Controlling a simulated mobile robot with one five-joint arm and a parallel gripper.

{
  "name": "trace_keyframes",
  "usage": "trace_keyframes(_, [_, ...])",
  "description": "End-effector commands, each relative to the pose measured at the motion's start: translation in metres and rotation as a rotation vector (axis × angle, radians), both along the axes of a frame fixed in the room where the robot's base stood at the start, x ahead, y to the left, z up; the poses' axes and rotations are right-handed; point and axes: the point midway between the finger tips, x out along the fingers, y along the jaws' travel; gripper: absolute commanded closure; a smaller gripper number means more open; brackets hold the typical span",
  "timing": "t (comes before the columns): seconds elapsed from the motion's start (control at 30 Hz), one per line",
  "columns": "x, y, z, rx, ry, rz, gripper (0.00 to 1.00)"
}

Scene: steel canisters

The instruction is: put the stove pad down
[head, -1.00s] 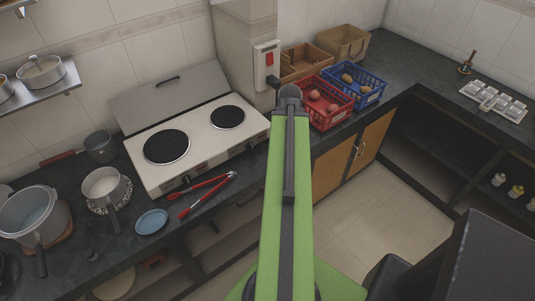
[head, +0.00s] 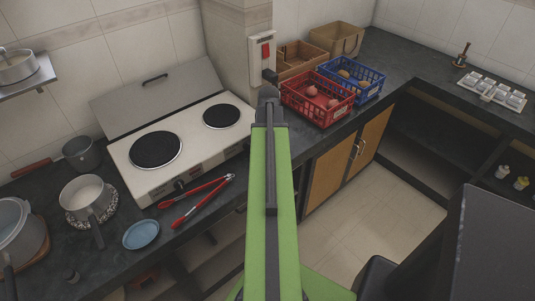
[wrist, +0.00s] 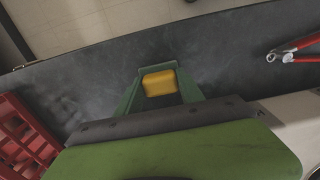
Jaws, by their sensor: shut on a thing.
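The stove pad, a small yellow block (wrist: 160,83), sits between the two green fingers of my gripper (wrist: 160,76) in the wrist view. The fingers are shut on it. Dark worktop shows behind it. I cannot tell how far the pad is above the worktop or whether it touches it. In the head view my green arm points at the worktop between the white stove (head: 185,148) and the red crate (head: 318,97). The gripper and pad are hidden there behind the arm's end.
Red-handled tongs (head: 202,197) and a blue dish (head: 141,235) lie in front of the stove. The tongs (wrist: 295,50) and red crate (wrist: 25,140) flank the gripper in the wrist view. A blue crate (head: 352,78) stands beyond. Pots crowd the left.

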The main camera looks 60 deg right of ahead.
Motion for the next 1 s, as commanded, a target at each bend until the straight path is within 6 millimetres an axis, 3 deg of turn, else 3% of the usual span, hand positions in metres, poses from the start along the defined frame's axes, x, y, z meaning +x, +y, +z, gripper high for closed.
trace_keyframes(0.07, [0.001,0.002,0.001,0.002,0.000,0.003,1.00])
trace_keyframes(0.1, [0.001,0.002,0.001,0.002,0.000,0.004,0.54])
trace_keyframes(0.33, [0.002,0.002,0.001,0.002,-0.001,0.005,0.24])
trace_keyframes(0.8, [0.001,0.001,-0.004,0.001,0.001,0.002,0.23])
trace_keyframes(1.0, [0.001,0.001,0.033,0.001,0.001,0.001,0.23])
